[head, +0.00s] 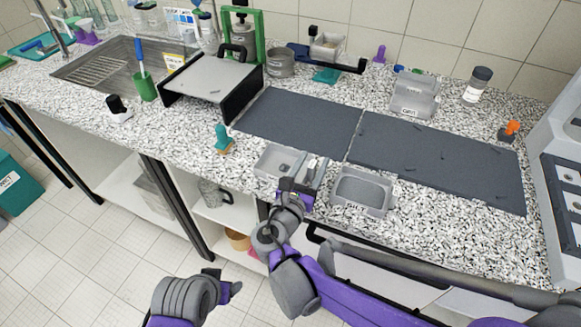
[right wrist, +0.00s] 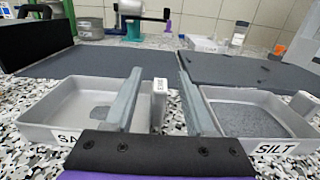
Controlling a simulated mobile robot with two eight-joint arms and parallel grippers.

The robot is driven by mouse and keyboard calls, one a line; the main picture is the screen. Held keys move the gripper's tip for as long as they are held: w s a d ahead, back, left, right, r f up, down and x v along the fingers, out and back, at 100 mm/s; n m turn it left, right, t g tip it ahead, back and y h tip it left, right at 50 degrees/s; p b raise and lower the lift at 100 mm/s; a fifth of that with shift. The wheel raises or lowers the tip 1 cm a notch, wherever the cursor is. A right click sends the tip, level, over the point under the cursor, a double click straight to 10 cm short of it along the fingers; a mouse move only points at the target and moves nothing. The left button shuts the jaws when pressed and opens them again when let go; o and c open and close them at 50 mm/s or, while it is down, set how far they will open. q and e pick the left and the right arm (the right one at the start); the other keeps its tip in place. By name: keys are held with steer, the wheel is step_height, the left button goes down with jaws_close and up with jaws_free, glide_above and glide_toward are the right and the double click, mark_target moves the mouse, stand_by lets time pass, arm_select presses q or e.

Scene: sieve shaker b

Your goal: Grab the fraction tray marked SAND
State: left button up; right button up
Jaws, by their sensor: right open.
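The SAND fraction tray (right wrist: 85,92) is a shallow light grey tray at left in the right wrist view. Its label is partly hidden, with only the first letters showing. It also shows at the counter's front in the head view (head: 268,166). My right gripper (right wrist: 162,100) is open. A small upright light grey tab (right wrist: 159,92), apparently the tray's handle, stands between its fingers, with gaps on both sides. In the head view my right gripper (head: 300,180) is at the tray's right side. My left gripper (head: 228,289) is low over the floor, its jaws unclear.
A similar tray marked SILT (head: 361,191) stands close to the right of my right gripper. Dark mats (head: 435,160) lie behind. Another labelled grey tray (head: 415,96) stands at the back. A teal-handled tool (head: 222,140) stands left of the SAND tray.

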steer(key=shift+c, duration=0.2)
jaws_close()
steer(key=shift+r, duration=0.15)
